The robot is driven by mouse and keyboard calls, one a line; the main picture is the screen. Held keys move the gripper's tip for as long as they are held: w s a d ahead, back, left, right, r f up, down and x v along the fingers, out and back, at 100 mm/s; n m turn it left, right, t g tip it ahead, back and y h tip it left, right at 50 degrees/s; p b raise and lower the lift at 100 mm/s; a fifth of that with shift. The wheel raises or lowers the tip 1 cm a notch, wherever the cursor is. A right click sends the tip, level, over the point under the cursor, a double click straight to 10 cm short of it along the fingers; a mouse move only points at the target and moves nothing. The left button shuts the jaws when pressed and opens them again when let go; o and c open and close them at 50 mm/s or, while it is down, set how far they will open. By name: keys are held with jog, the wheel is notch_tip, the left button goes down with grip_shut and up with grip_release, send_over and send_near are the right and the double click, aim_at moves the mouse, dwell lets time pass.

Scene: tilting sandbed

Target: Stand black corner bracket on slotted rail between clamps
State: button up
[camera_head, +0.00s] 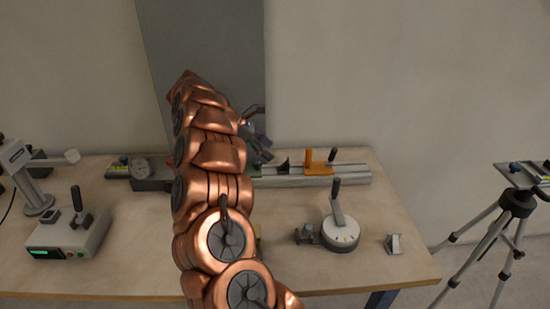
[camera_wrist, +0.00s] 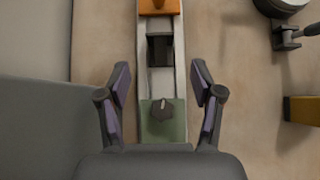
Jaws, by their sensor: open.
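The black corner bracket (camera_head: 284,167) stands on the slotted rail (camera_head: 350,172), between the orange clamp (camera_head: 321,164) and the green clamp (camera_head: 254,171). In the wrist view the bracket (camera_wrist: 160,49) is apart from the orange clamp (camera_wrist: 158,6) above it and the green clamp (camera_wrist: 163,122) below it. My gripper (camera_wrist: 160,82) is open and empty, its fingers on either side of the rail's line near the green clamp. In the head view my gripper (camera_head: 259,140) is above the rail, left of the bracket and partly hidden by my arm.
A round white dial base with a lever (camera_head: 341,232) and a small grey metal bracket (camera_head: 394,244) are at the table's right. A control box (camera_head: 68,236) is at the left. A tripod (camera_head: 515,210) stands beyond the right edge. A tall grey panel (camera_head: 205,50) rises behind.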

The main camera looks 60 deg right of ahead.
jog(key=shift+b+v, duration=0.3)
jog(key=shift+v, duration=1.55)
